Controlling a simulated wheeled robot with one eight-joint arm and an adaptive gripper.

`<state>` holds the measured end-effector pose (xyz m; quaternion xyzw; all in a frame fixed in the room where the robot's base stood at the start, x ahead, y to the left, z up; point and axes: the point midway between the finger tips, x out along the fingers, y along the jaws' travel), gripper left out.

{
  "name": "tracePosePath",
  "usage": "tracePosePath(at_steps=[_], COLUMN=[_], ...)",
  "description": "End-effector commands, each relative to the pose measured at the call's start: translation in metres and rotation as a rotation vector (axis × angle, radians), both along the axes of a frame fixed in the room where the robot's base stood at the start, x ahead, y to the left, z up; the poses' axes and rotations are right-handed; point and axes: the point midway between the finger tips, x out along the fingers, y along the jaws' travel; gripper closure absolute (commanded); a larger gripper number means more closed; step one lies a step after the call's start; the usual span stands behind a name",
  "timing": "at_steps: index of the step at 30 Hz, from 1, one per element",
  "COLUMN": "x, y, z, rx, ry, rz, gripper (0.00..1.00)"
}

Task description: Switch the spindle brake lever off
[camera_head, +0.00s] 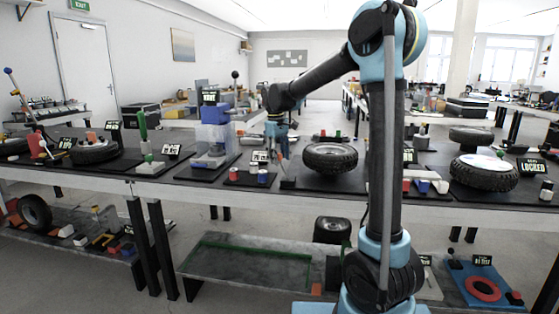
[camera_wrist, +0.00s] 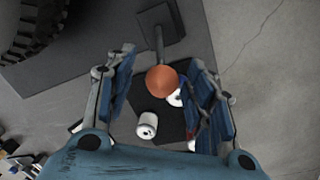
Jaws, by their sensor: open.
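A lever with an orange ball knob (camera_wrist: 162,79) shows in the wrist view. Its dark shaft (camera_wrist: 159,42) runs up the picture to a dark grey square base (camera_wrist: 163,24). My gripper (camera_wrist: 160,67) is open, with one blue-padded finger on each side of the knob; contact cannot be told. In the head view my gripper (camera_head: 278,138) points down over the middle bench, left of a tyre. A dark block (camera_head: 288,183) stands below it on the bench. The lever's label cannot be read, and its knob is not clear in the head view.
The tyre (camera_head: 330,158) lies close on the right of my gripper. A white can (camera_wrist: 147,125) stands near the lever in the wrist view. A blue-and-grey machine (camera_head: 214,140) stands to the left. A small display (camera_head: 260,156) stands behind the cans.

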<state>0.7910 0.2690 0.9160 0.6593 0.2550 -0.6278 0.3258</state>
Motion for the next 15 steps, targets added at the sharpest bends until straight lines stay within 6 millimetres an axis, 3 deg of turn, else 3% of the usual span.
tracePosePath(at_steps=[13,15], x=[0.0008,0.0008], y=[-0.0008,-0.0008], z=[-0.0096,-0.0095], rx=[0.000,0.000], ry=[0.000,0.000], rz=[0.000,0.000], gripper=[0.51,0.65])
